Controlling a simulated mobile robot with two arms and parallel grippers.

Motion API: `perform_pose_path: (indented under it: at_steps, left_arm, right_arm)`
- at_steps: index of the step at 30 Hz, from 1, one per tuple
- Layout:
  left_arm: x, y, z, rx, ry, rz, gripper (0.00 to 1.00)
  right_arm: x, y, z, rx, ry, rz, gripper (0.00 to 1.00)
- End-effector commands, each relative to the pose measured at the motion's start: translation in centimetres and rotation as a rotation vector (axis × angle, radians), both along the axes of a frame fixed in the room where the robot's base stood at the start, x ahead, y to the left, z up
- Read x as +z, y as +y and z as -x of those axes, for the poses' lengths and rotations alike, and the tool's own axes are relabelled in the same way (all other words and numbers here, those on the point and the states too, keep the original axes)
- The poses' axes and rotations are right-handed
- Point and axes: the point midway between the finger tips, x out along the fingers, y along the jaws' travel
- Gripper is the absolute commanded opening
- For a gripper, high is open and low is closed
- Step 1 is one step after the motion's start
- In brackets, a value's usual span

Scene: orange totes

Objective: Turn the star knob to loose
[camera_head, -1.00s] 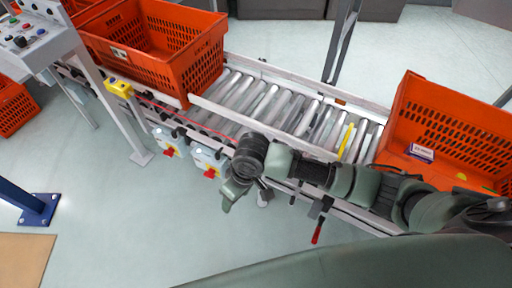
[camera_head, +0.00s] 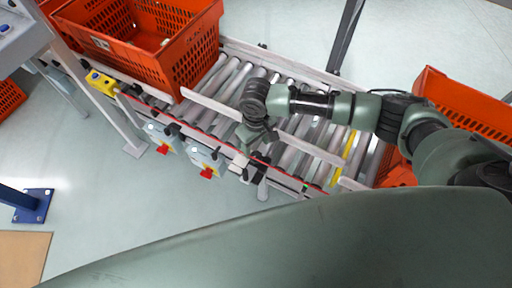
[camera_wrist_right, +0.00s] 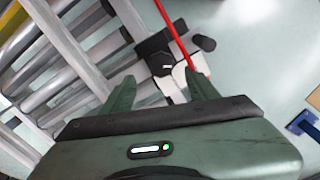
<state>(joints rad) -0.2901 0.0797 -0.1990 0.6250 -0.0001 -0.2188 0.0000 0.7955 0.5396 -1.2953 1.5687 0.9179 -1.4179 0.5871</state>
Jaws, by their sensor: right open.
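My right gripper (camera_head: 252,152) hangs over the front edge of the roller conveyor. In the right wrist view its two fingers (camera_wrist_right: 162,85) are spread apart, with nothing held between them. Just beyond the fingertips is a black knob-like part (camera_wrist_right: 157,52) on a pale bracket, with a small white mark on it. A short black cylinder (camera_wrist_right: 205,43) sticks out beside it. In the head view a dark fitting (camera_head: 258,172) shows close below the gripper. I cannot make out a star shape or the knob's setting. My left gripper is not in view.
The roller conveyor (camera_head: 228,82) runs diagonally. A red strip (camera_wrist_right: 174,32) runs along the edge. Floor in front is clear.

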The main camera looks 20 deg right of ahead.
Motion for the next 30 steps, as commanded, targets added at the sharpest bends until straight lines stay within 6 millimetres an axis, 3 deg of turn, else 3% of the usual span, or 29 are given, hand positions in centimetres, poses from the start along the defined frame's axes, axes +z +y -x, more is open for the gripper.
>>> perform_pose_path:
  at_steps: [4, 9, 21, 23, 27, 28, 30]
  left_arm:
    - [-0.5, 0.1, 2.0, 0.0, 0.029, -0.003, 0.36]
    - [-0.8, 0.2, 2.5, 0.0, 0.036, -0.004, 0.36]
    - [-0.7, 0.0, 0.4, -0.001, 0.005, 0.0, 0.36]
    - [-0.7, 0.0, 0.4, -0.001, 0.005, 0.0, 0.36]
    - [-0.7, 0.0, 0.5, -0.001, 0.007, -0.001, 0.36]
    - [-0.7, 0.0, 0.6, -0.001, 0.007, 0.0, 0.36]
    - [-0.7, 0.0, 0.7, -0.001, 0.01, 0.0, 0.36]
  right_arm:
    - [-2.7, 0.0, 0.1, 0.0, 0.002, 0.001, 0.59]
    - [-5.0, 0.0, 0.1, 0.0, 0.001, 0.0, 0.59]
    - [-5.9, 0.0, 0.1, 0.002, -0.001, 0.0, 0.59]
    - [-5.9, 0.0, 0.1, 0.002, -0.001, 0.0, 0.46]
    - [-5.9, 0.0, 0.1, 0.002, -0.001, 0.0, 0.07]
    - [-5.9, 0.0, 0.1, 0.002, -0.001, 0.0, 0.0]
    - [-5.9, 0.0, 0.1, 0.002, -0.001, 0.0, 0.0]
